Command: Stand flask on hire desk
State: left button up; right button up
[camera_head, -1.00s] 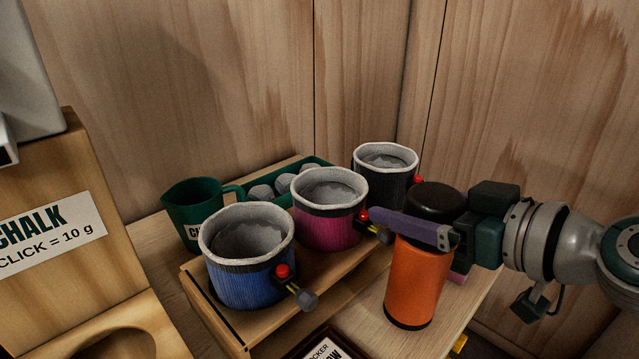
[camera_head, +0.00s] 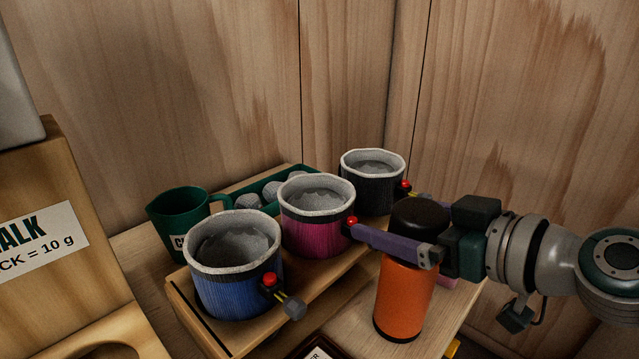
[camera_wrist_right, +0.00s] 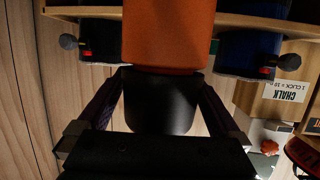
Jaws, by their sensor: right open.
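The orange flask (camera_head: 405,297) with a black cap (camera_head: 420,217) stands upright on the wooden desk (camera_head: 352,335), at the front right of the chalk bag rack. My right gripper (camera_head: 390,232) is open, with its fingers on either side of the flask near the cap. The near purple finger crosses in front of the flask; the far finger is mostly hidden behind it. In the right wrist view, the cap (camera_wrist_right: 160,102) and orange body (camera_wrist_right: 168,35) lie between the two spread fingers. My left gripper is not in view.
Close left of the flask, a wooden rack (camera_head: 318,290) holds blue (camera_head: 235,280), magenta (camera_head: 315,225) and black (camera_head: 375,187) chalk bags. A green mug (camera_head: 180,222) and a green tray (camera_head: 285,178) are behind. A chalk-labelled wooden stand (camera_head: 60,180) is left. Wooden walls close the back.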

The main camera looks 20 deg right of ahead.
pick_arm(q)
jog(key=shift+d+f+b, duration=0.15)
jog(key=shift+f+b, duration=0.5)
jog(key=shift+b, duration=0.25)
pick_arm(e)
jog(key=v, duration=1.2)
jog(key=s+a+f+n+g+y, duration=0.1)
jog(key=s+a+f+g, duration=0.25)
jog(key=a, duration=0.25)
jog(key=s+a+f+n+g, duration=0.1)
jog(key=s+a+f+g, duration=0.1)
jog(key=a+f+g, duration=0.25)
jog(key=s+m+g+h, duration=0.1)
jog(key=s, duration=0.1)
jog(key=s+d+m+h, duration=0.1)
jog(key=h, duration=0.1)
jog(key=s+f+g+h, duration=0.1)
jog(key=s, duration=0.1)
jog(key=shift+s+d+m+g, duration=0.3)
jog(key=shift+d+m, duration=0.1)
